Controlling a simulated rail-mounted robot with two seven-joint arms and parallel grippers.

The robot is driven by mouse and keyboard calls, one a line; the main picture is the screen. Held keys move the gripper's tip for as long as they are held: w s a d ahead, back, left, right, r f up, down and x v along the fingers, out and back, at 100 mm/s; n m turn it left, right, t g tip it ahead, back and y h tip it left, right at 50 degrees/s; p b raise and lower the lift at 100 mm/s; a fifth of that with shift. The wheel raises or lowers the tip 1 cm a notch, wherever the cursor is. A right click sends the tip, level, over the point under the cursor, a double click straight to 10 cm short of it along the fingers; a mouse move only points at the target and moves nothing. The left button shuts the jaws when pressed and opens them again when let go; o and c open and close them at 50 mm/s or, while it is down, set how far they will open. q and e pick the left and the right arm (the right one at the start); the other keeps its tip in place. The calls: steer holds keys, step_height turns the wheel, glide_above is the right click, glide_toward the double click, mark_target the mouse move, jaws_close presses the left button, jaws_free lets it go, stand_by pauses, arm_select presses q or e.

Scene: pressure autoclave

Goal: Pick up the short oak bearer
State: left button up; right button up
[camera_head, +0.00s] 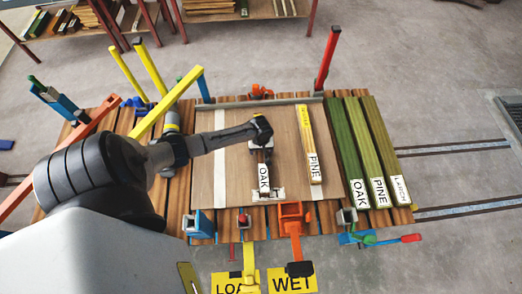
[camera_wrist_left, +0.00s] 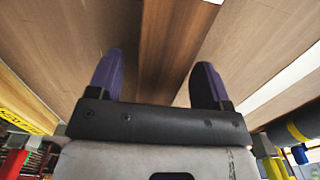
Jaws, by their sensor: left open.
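The short oak bearer, a brown bar with a white OAK label (camera_head: 264,177), lies on the brown board (camera_head: 240,170) in the middle of the bench. My left gripper (camera_head: 261,150) is above its far part and hides much of it. In the left wrist view the gripper's two purple fingers (camera_wrist_left: 158,82) are apart, with a darker brown wood strip (camera_wrist_left: 172,45), seemingly the bearer, running between them. Whether the fingers reach down beside it cannot be told. My right gripper is in neither view.
A yellow bar labelled PINE (camera_head: 308,145) lies right of the bearer. Several green-topped bars (camera_head: 372,150) lie farther right. Clamps line the near bench edge, including an orange one (camera_head: 292,217). A red post (camera_head: 327,58) and a yellow bar (camera_head: 170,98) rise around the bench.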

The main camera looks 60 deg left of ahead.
arm_select(q)
steer(key=c, duration=1.2)
steer(key=shift+c, duration=0.4)
steer(key=shift+r, duration=0.15)
